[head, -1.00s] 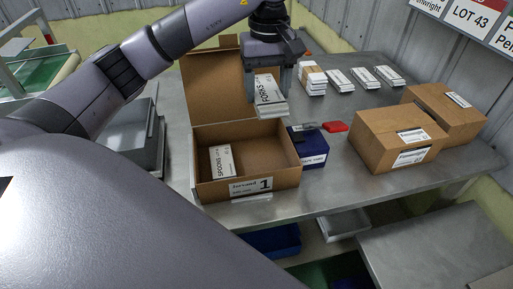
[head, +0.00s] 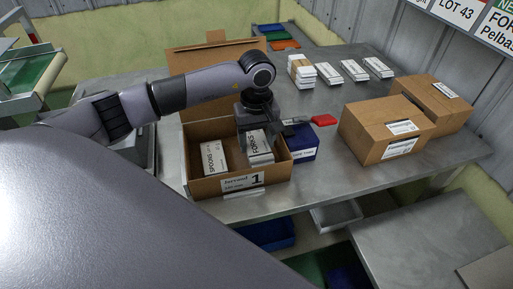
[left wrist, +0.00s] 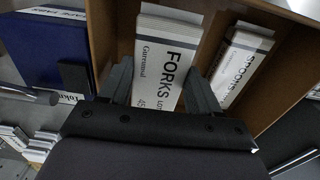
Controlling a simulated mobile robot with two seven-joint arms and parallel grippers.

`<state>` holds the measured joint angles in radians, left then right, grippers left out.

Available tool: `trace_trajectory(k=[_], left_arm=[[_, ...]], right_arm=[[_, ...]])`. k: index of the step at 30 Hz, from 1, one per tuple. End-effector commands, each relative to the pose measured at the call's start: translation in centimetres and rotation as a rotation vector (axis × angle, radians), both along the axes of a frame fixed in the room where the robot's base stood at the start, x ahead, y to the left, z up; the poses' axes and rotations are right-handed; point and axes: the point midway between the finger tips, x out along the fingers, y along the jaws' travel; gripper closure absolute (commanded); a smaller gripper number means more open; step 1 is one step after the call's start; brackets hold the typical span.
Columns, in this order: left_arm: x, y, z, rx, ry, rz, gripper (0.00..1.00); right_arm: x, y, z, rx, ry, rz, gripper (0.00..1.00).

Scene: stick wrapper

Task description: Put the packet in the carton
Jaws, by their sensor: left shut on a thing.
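The open brown carton (head: 238,183), marked 1, stands on the metal table with its lid flap raised at the back. A white packet labelled SPOONS (head: 213,159) lies inside it on the left; it also shows in the left wrist view (left wrist: 238,65). My left gripper (head: 254,133) is inside the carton's right half, shut on the white FORKS packet (head: 260,147). In the left wrist view the fingers (left wrist: 160,85) hold the FORKS packet (left wrist: 160,62) by its sides, beside the SPOONS packet. Whether it touches the carton floor is hidden. My right gripper is not in view.
A blue box (head: 303,143) stands close to the carton's right side, with a red item (head: 324,120) behind it. Two closed brown boxes (head: 385,132) stand to the right. Several white packets (head: 301,70) lie at the back.

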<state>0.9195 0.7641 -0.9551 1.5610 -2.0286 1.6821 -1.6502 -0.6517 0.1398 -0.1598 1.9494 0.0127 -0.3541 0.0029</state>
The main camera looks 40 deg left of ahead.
Motion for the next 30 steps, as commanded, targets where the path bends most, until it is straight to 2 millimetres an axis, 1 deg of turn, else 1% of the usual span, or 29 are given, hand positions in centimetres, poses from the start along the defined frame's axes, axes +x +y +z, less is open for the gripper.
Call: trace_trajectory(k=[3,6,8,14,18,19,21,30], left_arm=[[-0.1,0.0,-1.9,0.000,0.006,0.001,0.67],[-0.1,0.0,-3.3,0.000,0.004,0.000,0.67],[-0.1,0.0,-3.6,0.001,0.002,0.000,0.67],[0.0,0.0,-3.6,0.001,0.001,-0.001,0.67],[0.0,0.0,-4.0,0.001,0.001,0.000,0.67],[0.0,0.0,-3.9,0.001,0.001,0.000,0.31],[0.0,0.0,-3.8,0.001,0.001,0.000,0.12],[0.0,0.0,-3.7,0.001,0.001,0.000,0.12]], right_arm=[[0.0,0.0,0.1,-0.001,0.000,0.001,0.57],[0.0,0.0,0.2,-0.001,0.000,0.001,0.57],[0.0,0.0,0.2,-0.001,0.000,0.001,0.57],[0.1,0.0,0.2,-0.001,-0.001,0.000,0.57],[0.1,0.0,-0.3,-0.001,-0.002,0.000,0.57],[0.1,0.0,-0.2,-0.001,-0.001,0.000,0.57],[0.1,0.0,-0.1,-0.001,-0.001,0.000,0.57],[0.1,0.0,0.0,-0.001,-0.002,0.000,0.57]])
